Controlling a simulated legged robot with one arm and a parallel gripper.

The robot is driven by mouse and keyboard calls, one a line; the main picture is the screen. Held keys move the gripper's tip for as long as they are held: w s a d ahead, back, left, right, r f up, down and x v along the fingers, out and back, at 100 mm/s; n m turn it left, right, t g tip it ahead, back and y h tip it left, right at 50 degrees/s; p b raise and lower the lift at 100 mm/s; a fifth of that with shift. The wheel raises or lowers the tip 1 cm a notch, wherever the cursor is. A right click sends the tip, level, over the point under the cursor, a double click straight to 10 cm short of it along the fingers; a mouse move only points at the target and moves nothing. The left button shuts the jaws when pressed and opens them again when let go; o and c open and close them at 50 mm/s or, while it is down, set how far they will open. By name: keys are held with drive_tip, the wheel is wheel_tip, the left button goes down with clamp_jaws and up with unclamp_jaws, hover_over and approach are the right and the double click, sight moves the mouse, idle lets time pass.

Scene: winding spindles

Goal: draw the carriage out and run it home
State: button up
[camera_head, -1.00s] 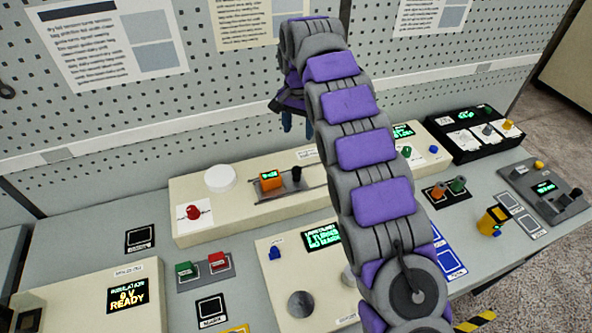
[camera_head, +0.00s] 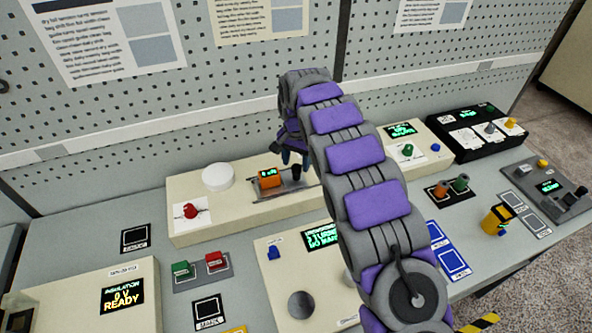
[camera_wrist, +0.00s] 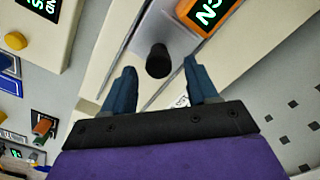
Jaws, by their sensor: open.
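The carriage sits on a rail (camera_head: 262,196) along the long cream box on the bench. It has an orange block (camera_head: 269,179) with a green readout and a black knob (camera_head: 296,173) to its right. In the wrist view the black knob (camera_wrist: 158,60) stands at the mouth of my gripper (camera_wrist: 161,72), between the two blue fingers. The orange block (camera_wrist: 207,14) is at the top there. In the head view my gripper (camera_head: 292,158) hangs just above the knob. It is open and holds nothing; whether a finger touches the knob cannot be told.
A white round disc (camera_head: 218,177) and a red knob (camera_head: 190,210) are on the box to the left. A panel with a green display (camera_head: 322,236) lies in front, partly hidden by my arm. The pegboard (camera_head: 230,110) stands close behind.

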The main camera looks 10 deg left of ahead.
sight(296, 166)
drive_tip(key=shift+f, duration=1.8)
drive_tip(key=shift+c, duration=0.4)
clamp_jaws()
